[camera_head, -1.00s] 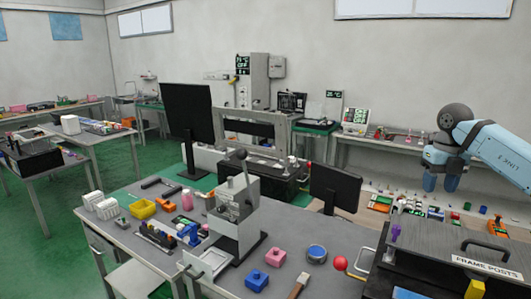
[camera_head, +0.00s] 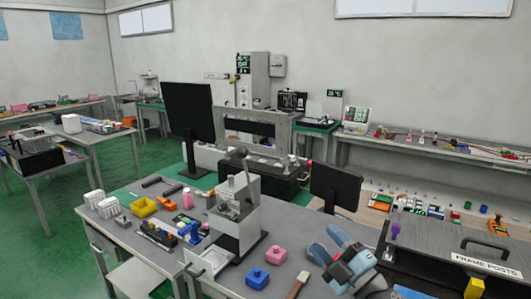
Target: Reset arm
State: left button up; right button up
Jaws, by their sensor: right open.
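My right gripper (camera_head: 328,243) is low over the right front of the near workbench, its two blue fingers apart and pointing up and left in the picture. No object shows between the fingers. My right arm's wrist covers the place where a red-knobbed lever and a round blue piece stood earlier, so both are hidden. I cannot tell whether the gripper touches either. A grey lever fixture (camera_head: 235,222) stands on the bench to the left, with a dark knob (camera_head: 242,153) on its upright lever. My left gripper is not in view.
A blue block (camera_head: 257,278), a pink block (camera_head: 276,255) and a wooden-handled tool (camera_head: 299,285) lie left of the gripper. A dark monitor (camera_head: 335,186) stands behind the gripper.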

jog(key=s+d+f+m+g+h, duration=0.4)
jog(key=s+d+f+m+h, duration=0.75)
jog(key=f+m+h, duration=0.35)
jog(key=s+d+f+m+g+y, duration=0.15)
jog(key=s+f+g, duration=0.3)
jog(key=s, duration=0.65)
jog(key=s+f+m+g, duration=0.2)
jog(key=s+f+g, duration=0.3)
jog(key=s, duration=0.6)
jog(key=w+a+f+t+y+p, duration=0.3)
jog(key=w+a+f+t, duration=0.3)
jog(key=f, duration=0.2)
jog(key=shift+a+n+t+p, duration=0.2)
jog(key=shift+n+t+p, duration=0.15)
jog(key=shift+p, duration=0.35)
jog(key=shift+c, duration=0.7)
